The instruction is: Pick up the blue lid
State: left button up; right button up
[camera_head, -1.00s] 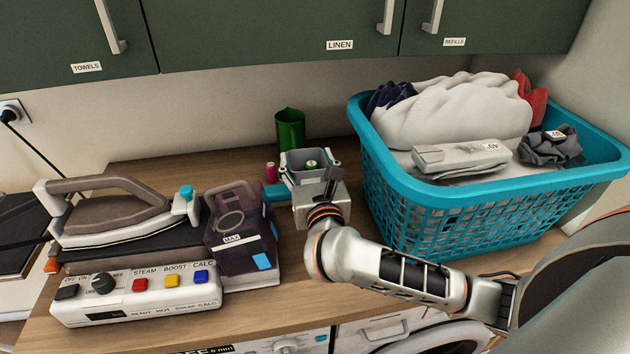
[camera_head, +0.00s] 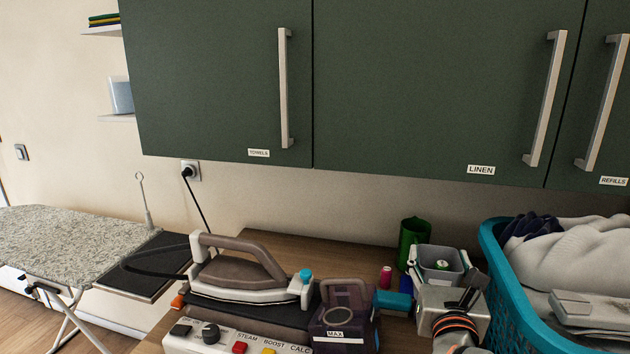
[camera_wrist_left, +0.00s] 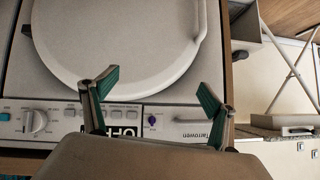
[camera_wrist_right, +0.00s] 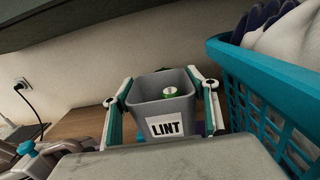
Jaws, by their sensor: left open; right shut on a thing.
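A blue cylindrical piece (camera_head: 393,301) shows between the dark purple water tank (camera_head: 343,318) and my right gripper; I cannot tell for sure whether it is the blue lid. My right gripper (camera_head: 438,264) is shut on the grey LINT bin (camera_wrist_right: 165,105), a finger at each side. A small green and white round thing (camera_wrist_right: 170,92) lies inside the bin. My left gripper (camera_wrist_left: 158,88) is open and empty over a white front with a round door (camera_wrist_left: 120,45); it is outside the head view.
The iron (camera_head: 240,270) stands on its button base left of the tank. A teal laundry basket (camera_head: 510,300) is close on the right. Green cupboards (camera_head: 400,80) hang above. An ironing board (camera_head: 70,235) stands left.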

pick_arm(q)
jog(key=shift+s+d+f, duration=0.2)
jog(key=shift+s, duration=0.25)
pick_arm(e)
jog(key=s+a+f+n+y, duration=0.1)
jog(key=s+f+n+y, duration=0.2)
jog(key=s+f, duration=1)
jog(key=shift+y, duration=0.9)
jog(key=shift+w+r, duration=0.1)
